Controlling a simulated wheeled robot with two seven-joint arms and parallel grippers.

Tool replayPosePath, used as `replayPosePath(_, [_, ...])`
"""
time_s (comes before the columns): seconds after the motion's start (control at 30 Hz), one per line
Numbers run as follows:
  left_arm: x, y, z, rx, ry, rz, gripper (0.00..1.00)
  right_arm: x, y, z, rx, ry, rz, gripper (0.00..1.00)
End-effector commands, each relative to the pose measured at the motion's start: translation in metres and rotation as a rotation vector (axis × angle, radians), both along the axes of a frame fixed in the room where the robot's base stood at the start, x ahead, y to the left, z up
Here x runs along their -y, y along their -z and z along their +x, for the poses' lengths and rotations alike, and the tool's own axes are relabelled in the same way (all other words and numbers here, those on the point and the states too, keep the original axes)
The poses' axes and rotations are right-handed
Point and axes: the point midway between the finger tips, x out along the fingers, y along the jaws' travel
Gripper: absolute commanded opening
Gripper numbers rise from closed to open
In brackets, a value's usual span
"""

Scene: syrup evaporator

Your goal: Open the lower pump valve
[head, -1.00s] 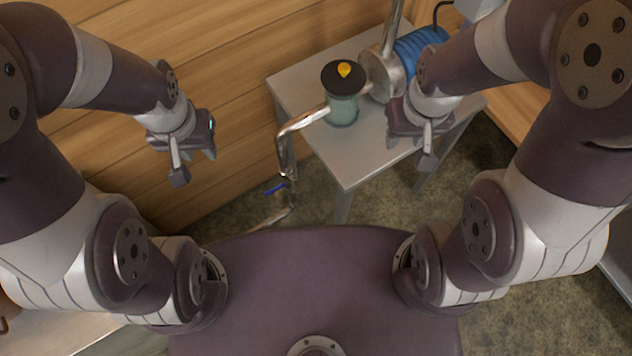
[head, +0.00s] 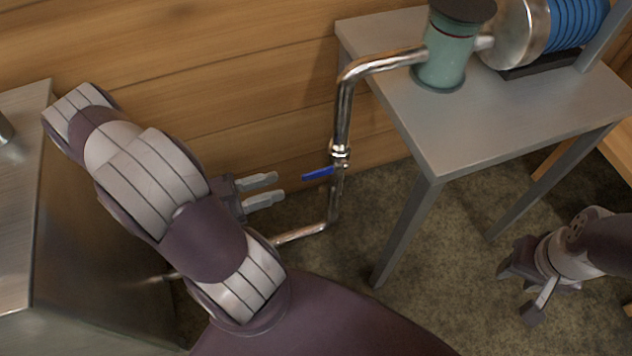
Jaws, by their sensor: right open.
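The lower pump valve (head: 339,154) sits on the vertical steel pipe below the pump table. Its blue lever (head: 319,173) points left, crosswise to the pipe. My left gripper (head: 280,186) is just left of the lever, its two fingers pointing right at it. The fingers are apart with nothing between them, and a gap shows between their tips and the lever. My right gripper (head: 518,291) is open and empty at the lower right, far from the valve.
The grey pump table (head: 440,140) stands right of the pipe, bearing a green strainer pot (head: 446,58) and a blue pump motor (head: 577,24). A wooden wall (head: 230,60) is behind the pipe. A metal cabinet (head: 80,220) stands at the left. The pipe runs low toward it.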

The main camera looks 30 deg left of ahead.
Motion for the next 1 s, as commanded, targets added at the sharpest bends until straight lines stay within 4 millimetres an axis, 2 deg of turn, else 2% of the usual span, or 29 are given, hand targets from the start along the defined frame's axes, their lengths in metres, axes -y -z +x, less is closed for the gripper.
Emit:
replayPosePath(0.2, [0.038,0.003,0.041,-0.002,0.009,0.002,0.34,0.0,0.02,0.0,-0.001,0.0,0.0,0.43])
replayPosePath(0.4, [0.059,0.002,0.068,-0.003,0.005,0.003,0.34,0.0,0.029,0.0,-0.001,0.0,0.0,0.43])
replayPosePath(0.6, [0.066,0.0,0.078,-0.004,0.0,0.003,0.34,0.0,0.031,0.0,-0.001,0.0,0.0,0.43])
replayPosePath(0.83, [0.067,0.0,0.079,-0.004,-0.001,0.003,0.34,0.0,0.031,0.0,-0.001,0.0,0.0,0.43])
replayPosePath(0.87, [0.067,0.0,0.079,-0.004,-0.001,0.003,0.28,0.0,0.031,0.0,-0.001,0.0,0.0,0.43])
replayPosePath(0.93, [0.067,0.0,0.079,-0.004,-0.001,0.003,0.05,0.0,0.031,0.0,-0.001,0.0,0.0,0.43])
replayPosePath(0.97, [0.067,0.0,0.079,-0.004,-0.001,0.003,0.0,0.0,0.031,0.0,-0.001,0.0,0.0,0.43])
replayPosePath(1.0, [0.067,0.0,0.079,-0.004,-0.001,0.003,0.0,0.0,0.031,0.0,-0.001,0.0,0.0,0.43])
